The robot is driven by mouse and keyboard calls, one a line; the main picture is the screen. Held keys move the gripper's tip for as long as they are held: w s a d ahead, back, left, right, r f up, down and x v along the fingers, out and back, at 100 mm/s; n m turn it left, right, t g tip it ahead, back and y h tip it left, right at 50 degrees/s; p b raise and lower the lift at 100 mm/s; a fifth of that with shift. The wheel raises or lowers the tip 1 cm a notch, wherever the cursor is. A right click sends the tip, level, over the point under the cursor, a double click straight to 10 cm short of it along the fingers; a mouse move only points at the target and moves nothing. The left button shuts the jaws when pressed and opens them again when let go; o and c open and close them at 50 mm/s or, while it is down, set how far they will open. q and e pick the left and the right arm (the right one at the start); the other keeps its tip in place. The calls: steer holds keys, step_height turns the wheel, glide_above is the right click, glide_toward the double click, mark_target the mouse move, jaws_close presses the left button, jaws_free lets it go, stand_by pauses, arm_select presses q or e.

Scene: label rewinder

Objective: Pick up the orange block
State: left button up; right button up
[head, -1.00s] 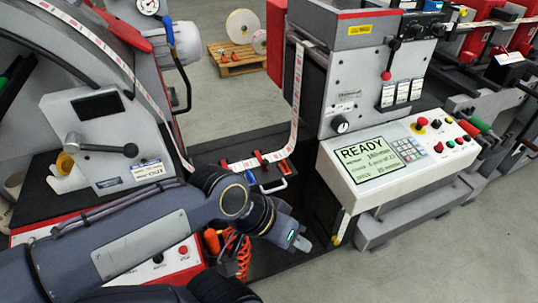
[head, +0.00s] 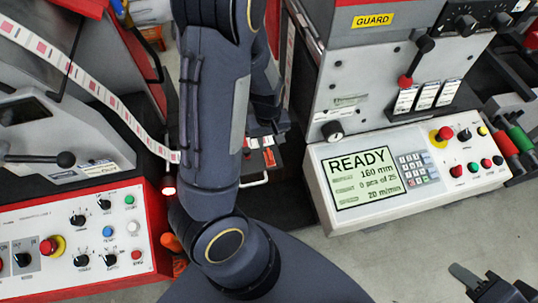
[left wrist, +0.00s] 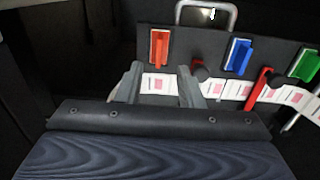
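The orange block (left wrist: 159,47) stands upright at the left end of a dark plate (left wrist: 272,52) in the left wrist view. It also shows in the head view (head: 268,158), small and beside my arm. My left gripper (left wrist: 160,76) is open and empty. Its two fingers point toward the block, one to each side in the picture, with the block beyond the tips; I cannot tell the remaining distance. In the head view my left arm hides its fingertips. My right gripper (head: 470,279) shows only partly at the lower right, away from the plate.
A blue block (left wrist: 239,56) and a green block (left wrist: 303,64) stand on the same plate. Red clips (left wrist: 258,88) and a printed label strip (left wrist: 226,90) run in front. A metal handle (left wrist: 207,8) rises behind. The READY panel (head: 359,182) stands close right.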

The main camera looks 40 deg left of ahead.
mark_target(269, 153)
arm_select(q)
steer(key=f, duration=0.2)
steer(key=shift+w+a+f, duration=0.15)
steer(key=shift+a+f, duration=0.2)
steer(key=shift+f, duration=0.4)
steer(key=f, duration=0.4)
steer(key=shift+w+d+f+p, duration=0.1)
steer(key=shift+w+f+p, duration=0.2)
steer(key=shift+f, duration=0.1)
jaws_close()
